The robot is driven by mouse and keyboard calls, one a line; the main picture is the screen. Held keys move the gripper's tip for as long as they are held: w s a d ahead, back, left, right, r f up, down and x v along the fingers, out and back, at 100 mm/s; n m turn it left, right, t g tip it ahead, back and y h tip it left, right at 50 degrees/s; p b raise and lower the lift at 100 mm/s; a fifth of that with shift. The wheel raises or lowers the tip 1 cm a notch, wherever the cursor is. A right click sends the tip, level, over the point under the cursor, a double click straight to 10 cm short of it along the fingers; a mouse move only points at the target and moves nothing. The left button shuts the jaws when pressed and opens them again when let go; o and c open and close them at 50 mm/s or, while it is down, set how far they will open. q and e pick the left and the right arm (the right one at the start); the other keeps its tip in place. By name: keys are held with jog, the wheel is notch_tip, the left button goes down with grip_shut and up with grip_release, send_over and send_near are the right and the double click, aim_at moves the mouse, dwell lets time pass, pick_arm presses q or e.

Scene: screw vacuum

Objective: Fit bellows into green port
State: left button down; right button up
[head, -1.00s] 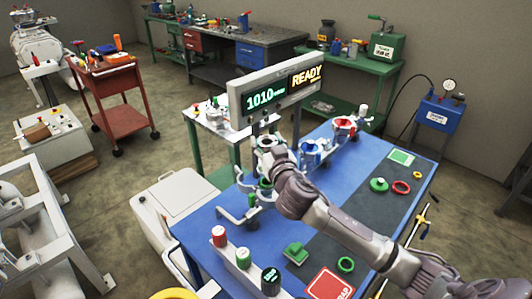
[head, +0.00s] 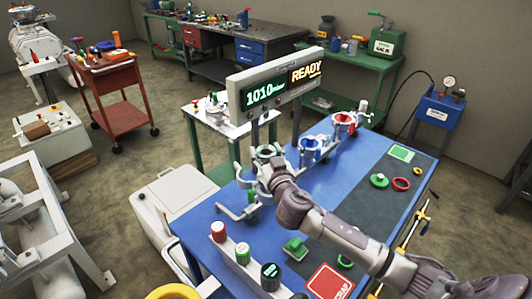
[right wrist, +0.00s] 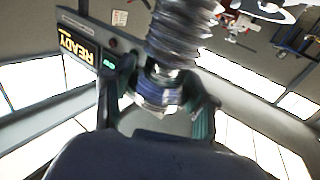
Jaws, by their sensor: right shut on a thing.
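My right gripper (head: 268,173) reaches over the blue table from the lower right, its fingers small and partly hidden by its own wrist in the head view. In the right wrist view the two dark fingers (right wrist: 162,95) are shut on the metal end of the ribbed grey bellows (right wrist: 180,32), which extends away from the gripper. The green port (head: 266,151) is a pale ring with a green inside, just behind the gripper. The head view does not show clearly whether the bellows touches it. My left gripper is out of view.
The blue port (head: 308,143) and red port (head: 344,118) stand farther right along the row. A display (head: 276,82) reading READY rises behind. Button posts (head: 243,253) stand at the front.

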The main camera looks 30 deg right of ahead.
jog(key=shift+f, duration=0.15)
jog(key=o, duration=1.4)
jog(key=shift+c, duration=0.2)
jog(key=shift+r, duration=0.2)
jog(key=shift+r+p, duration=0.3)
jog(key=shift+p, duration=0.1)
jog(key=shift+r+p, duration=0.5)
jog(key=shift+p, duration=0.05)
jog(key=shift+s+a+f+b, duration=0.2)
jog(key=shift+s+f+b, duration=0.5)
jog(key=shift+s, duration=0.25)
jog(key=s+a+b, duration=0.1)
jog(key=s+b, duration=0.1)
jog(key=s, duration=0.8)
jog(key=shift+a+r, duration=0.35)
jog(key=shift+a, duration=0.05)
